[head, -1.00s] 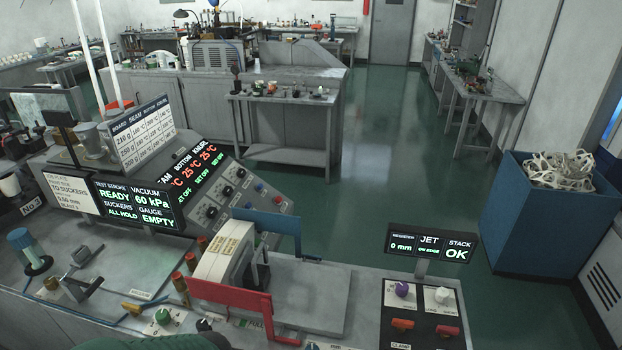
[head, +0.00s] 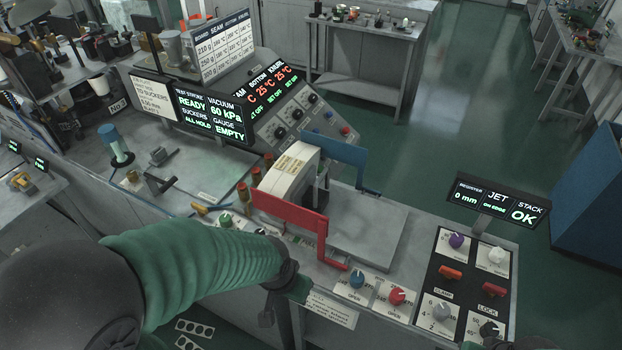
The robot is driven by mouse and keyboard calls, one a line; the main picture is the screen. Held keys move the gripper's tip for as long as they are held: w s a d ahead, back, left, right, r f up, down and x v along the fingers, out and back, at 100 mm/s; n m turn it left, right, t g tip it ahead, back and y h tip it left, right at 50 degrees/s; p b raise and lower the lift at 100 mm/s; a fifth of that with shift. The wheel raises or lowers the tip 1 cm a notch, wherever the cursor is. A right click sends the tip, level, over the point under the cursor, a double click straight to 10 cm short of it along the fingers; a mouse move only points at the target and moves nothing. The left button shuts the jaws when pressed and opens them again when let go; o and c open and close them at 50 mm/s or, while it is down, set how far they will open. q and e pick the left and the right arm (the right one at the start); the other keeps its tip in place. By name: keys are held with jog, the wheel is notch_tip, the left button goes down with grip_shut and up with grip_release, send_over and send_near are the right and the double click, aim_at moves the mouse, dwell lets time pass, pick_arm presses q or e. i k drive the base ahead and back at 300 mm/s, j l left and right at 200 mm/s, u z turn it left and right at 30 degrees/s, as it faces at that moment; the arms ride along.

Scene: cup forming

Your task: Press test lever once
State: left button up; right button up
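No part is readably labelled as the test lever. At the left of the bench stand a lever with a blue-grey cylindrical grip (head: 109,137) and a low black-handled lever (head: 158,184). The display (head: 210,113) reads test stroke READY, vacuum 60 kPa, suckers ALL HOLD, gauge EMPTY. My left arm, in a green sleeve, crosses the lower left. Its dark wrist end and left gripper (head: 288,280) are by the bench's front edge, right of both levers; its fingers are not clear. A dark and green piece of my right arm (head: 505,343) barely shows at the bottom edge.
A red bracket (head: 290,213) and a blue bracket (head: 335,150) stand around a white curved part (head: 287,172). Brass posts with red tops (head: 243,193) stand left of it.

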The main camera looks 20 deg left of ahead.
aim_at(166, 185)
jog(key=u, duration=1.85)
